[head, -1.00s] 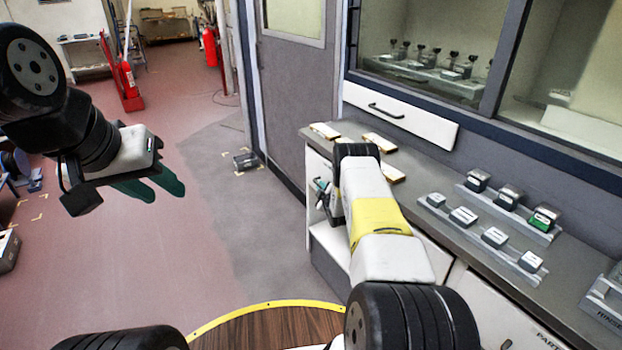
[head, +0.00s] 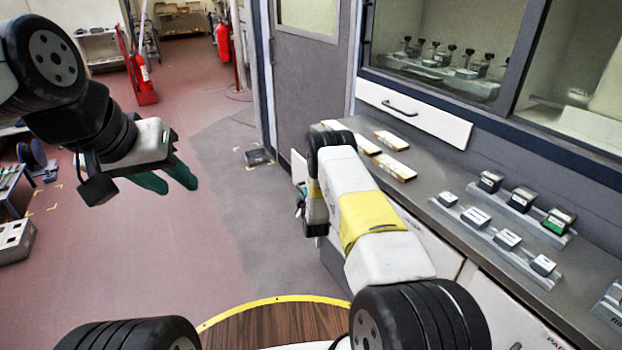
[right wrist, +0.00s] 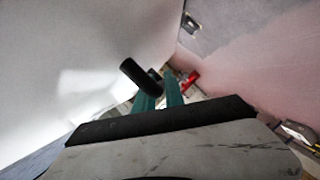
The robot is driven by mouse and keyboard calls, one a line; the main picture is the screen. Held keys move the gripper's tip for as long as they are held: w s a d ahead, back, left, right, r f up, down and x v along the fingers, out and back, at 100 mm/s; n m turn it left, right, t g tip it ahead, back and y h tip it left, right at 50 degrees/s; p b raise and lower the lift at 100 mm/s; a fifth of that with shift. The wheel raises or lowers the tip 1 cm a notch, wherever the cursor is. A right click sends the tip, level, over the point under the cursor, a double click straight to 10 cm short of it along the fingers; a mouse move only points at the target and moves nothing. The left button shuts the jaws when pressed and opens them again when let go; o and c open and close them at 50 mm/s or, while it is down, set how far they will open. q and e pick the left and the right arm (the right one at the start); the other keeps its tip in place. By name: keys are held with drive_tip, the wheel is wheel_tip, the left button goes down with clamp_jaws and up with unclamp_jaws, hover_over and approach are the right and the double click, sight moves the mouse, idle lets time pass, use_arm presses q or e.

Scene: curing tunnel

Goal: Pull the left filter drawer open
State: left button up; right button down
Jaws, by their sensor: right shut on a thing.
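A white front panel (head: 299,168), apparently that of the left filter drawer, shows edge-on at the far end of the counter in the head view, mostly hidden by my right arm. In the right wrist view its white face (right wrist: 70,70) fills the left side, with a black bar handle (right wrist: 133,72) on it. My right gripper (right wrist: 160,92) has its green fingers shut on this handle. In the head view the right gripper (head: 301,203) is largely hidden behind its own wrist. My left gripper (head: 166,178) is open and empty, high over the floor at the left.
Another white drawer front (head: 413,112) with a black handle sits under the window. The floor left of the counter is clear, apart from a small dark box (head: 258,157).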

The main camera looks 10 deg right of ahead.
drive_tip(key=s+a, duration=0.3)
drive_tip(key=a, duration=0.6)
drive_tip(key=shift+s, duration=0.25)
drive_tip(key=shift+a, duration=0.1)
drive_tip(key=c, duration=1.7)
unclamp_jaws()
drive_tip(key=v, duration=0.7)
drive_tip(key=shift+s, duration=0.4)
